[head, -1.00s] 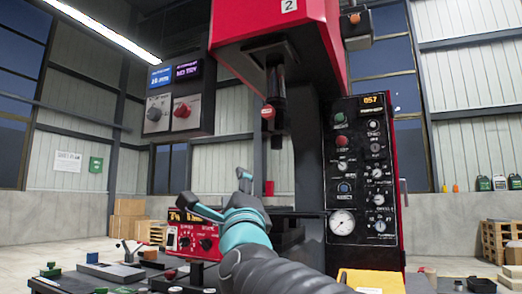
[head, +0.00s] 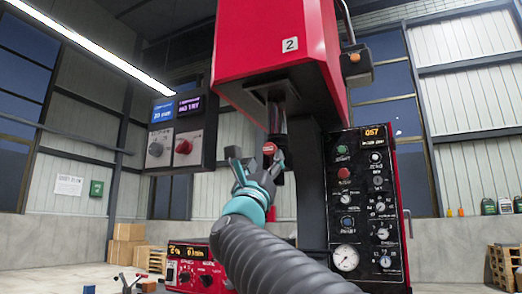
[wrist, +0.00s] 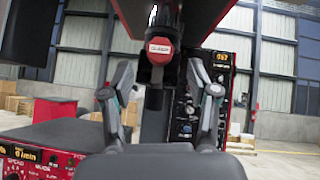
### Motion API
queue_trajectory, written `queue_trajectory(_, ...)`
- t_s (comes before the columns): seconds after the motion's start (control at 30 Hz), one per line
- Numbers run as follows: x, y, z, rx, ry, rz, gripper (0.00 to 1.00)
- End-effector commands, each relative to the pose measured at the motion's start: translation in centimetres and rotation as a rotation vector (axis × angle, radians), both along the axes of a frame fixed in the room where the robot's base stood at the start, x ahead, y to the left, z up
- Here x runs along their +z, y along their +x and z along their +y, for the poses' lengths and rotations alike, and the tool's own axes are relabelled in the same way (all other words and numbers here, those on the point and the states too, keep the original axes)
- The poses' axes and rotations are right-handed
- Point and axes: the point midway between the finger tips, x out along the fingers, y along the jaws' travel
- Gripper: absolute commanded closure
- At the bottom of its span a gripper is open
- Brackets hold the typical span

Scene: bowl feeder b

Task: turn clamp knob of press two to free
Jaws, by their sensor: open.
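Press two (head: 275,50) is the tall red machine with a "2" label on its head. A red knob (head: 270,148) sits on the dark spindle below that head; in the wrist view the knob (wrist: 159,49) shows pale markings, too blurred to read. My gripper (head: 255,158) is open and empty, pointing up at the knob. In the wrist view my gripper (wrist: 160,78) has one finger each side, with the knob centred above the gap. The fingers appear apart from the knob. The knob's back is hidden.
A control panel (head: 367,200) with dials and gauges stands right of the spindle. A grey box (head: 180,133) with displays and two knobs hangs at the left. A red instrument (head: 190,265) sits low left. The press head overhangs my gripper.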

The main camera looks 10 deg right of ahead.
Motion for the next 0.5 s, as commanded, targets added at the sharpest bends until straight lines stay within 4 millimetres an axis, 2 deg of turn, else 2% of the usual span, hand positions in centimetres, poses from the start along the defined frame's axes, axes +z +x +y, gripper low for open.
queue_trajectory(0.03,1.0,0.6,-0.4,-0.003,0.000,0.000,0.40)
queue_trajectory(0.2,2.6,2.2,-1.2,-0.002,-0.001,0.001,0.40)
queue_trajectory(0.5,3.6,3.2,-1.8,0.000,-0.001,0.001,0.40)
